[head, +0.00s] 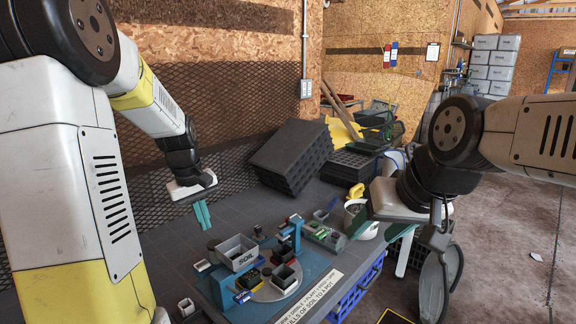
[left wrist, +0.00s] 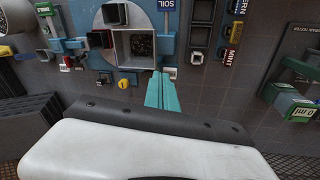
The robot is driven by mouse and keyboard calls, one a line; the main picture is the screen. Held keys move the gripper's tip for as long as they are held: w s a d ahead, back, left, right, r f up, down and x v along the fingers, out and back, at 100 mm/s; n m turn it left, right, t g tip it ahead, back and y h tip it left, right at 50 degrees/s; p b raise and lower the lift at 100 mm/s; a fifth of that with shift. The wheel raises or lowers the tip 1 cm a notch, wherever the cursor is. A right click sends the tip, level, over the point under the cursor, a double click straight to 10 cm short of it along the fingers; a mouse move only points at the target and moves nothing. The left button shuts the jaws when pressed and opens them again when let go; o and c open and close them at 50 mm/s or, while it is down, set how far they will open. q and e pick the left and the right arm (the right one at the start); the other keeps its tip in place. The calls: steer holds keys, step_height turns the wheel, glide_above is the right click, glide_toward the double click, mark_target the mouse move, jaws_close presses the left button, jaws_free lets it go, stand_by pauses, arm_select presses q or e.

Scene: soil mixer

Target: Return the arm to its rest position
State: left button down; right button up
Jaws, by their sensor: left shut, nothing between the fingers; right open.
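My left arm comes in from the left in the head view. Its gripper (head: 202,215) hangs above the grey table behind the soil station, with its teal fingers together and nothing between them. In the left wrist view the fingers (left wrist: 161,91) are side by side and point toward the soil bin. My right gripper (head: 378,228) is open at the right side of the table, partly hidden by its own wrist. The grey bin marked SOIL (head: 237,249) stands on the blue station, apart from the left gripper. The bin also shows in the left wrist view (left wrist: 117,50).
The blue station (head: 318,262) carries a round plate with dark pots. Small boxes and tools lie around it. A white bucket (head: 366,232) stands near the right gripper. Bare tabletop (head: 165,240) lies left of the station.

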arm_select(q)
steer(key=s+d+r+m+t, duration=0.1)
steer(key=s+d+r+m, duration=0.1)
steer(key=s, duration=0.4)
steer(key=s+d+r+m+t, duration=0.2)
steer(key=s+d+r+m, duration=0.1)
steer(key=s+r, duration=0.2)
steer(key=s+d+r+m+t+h, duration=0.1)
steer(key=s+d+r+m, duration=0.1)
steer(key=s, duration=0.6)
step_height(320, 180, up, 2)
steer(key=shift+s+d+m, duration=0.15)
steer(key=shift+d+m, duration=0.15)
steer(key=shift+d, duration=0.55)
steer(key=shift+d, duration=0.1)
